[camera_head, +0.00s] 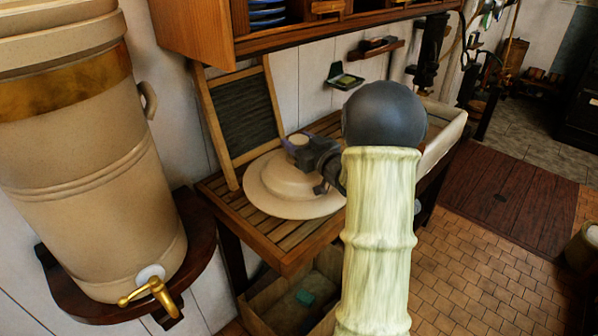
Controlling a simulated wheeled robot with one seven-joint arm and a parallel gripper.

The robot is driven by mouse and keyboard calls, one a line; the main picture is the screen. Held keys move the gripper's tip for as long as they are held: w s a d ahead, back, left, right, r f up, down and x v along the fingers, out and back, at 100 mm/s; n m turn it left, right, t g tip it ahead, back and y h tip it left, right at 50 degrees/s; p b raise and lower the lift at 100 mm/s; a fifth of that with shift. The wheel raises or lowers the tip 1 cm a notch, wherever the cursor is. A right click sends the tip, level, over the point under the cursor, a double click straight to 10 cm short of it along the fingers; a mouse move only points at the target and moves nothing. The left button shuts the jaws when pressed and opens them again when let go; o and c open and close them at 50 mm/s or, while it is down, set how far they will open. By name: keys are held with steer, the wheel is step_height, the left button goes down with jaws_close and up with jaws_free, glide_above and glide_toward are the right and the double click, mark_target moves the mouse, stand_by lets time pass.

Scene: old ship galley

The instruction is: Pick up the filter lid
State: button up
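The filter lid (273,198) is a wide, round, beige stoneware disc with a raised centre. It lies on a slatted wooden table (277,243). A pale, round knob top (298,140) shows at its centre. My dark gripper (301,149) is at the knob, reaching in from the right. The fingers overlap the knob in this view, and their gap is too small and hidden to tell whether they are closed on it. My pale green arm hides the right side of the table and part of the lid's right edge.
A large beige filter crock (85,170) with a brass tap (152,292) stands on a wooden wall bracket at left. A framed washboard (243,112) leans behind the lid. A wooden cabinet (190,25) overhangs the table. A white sink (446,134) is at right; tiled floor lies open beyond.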

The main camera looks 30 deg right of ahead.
jaws_close()
steer(key=shift+w+r, duration=0.1)
steer(key=shift+r, duration=0.05)
steer(key=shift+r, duration=0.1)
steer(key=shift+r, duration=0.25)
step_height(320, 180, up, 9)
steer(key=shift+r+b, duration=0.15)
steer(key=shift+b, duration=0.65)
